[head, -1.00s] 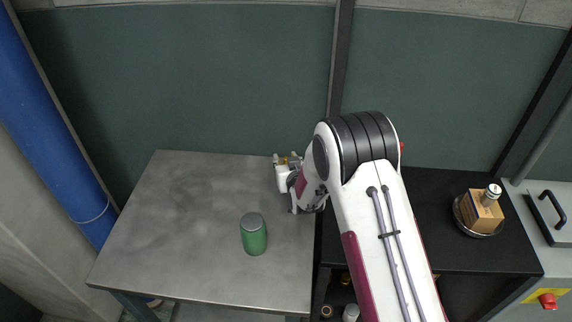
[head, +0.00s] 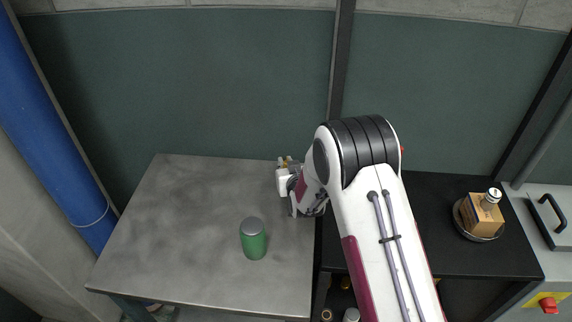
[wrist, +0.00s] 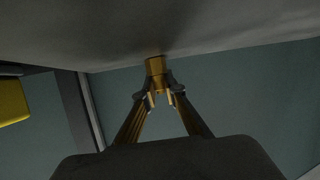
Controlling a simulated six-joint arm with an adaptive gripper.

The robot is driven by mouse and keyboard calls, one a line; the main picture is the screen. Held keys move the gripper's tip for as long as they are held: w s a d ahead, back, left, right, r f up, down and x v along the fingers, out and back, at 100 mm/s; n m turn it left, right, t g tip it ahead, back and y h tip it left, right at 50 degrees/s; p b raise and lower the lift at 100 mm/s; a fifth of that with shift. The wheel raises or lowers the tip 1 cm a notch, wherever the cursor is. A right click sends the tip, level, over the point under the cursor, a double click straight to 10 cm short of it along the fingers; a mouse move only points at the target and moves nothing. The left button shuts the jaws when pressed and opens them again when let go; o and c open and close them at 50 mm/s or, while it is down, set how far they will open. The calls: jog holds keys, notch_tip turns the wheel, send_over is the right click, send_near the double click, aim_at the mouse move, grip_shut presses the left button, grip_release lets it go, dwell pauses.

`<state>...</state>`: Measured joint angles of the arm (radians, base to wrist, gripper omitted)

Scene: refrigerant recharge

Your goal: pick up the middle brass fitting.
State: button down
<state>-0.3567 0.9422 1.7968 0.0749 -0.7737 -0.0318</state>
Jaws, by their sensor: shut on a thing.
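A brass fitting (wrist: 155,72) shows at the top centre of the wrist view, between the two fingertips of my gripper (wrist: 159,97). My gripper is shut on it. The fitting's far end is close to a grey surface, and I cannot tell whether it touches. In the head view my gripper (head: 285,166) is over the right rear part of the grey table (head: 180,220), partly hidden by my arm. The fitting cannot be made out clearly there, and no other brass fitting can be told for certain.
A green can (head: 253,240) stands on the table, front right of its middle. The table's left side is clear. A yellow thing (wrist: 12,102) shows in the wrist view.

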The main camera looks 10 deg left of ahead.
jog(key=shift+r, duration=4.95)
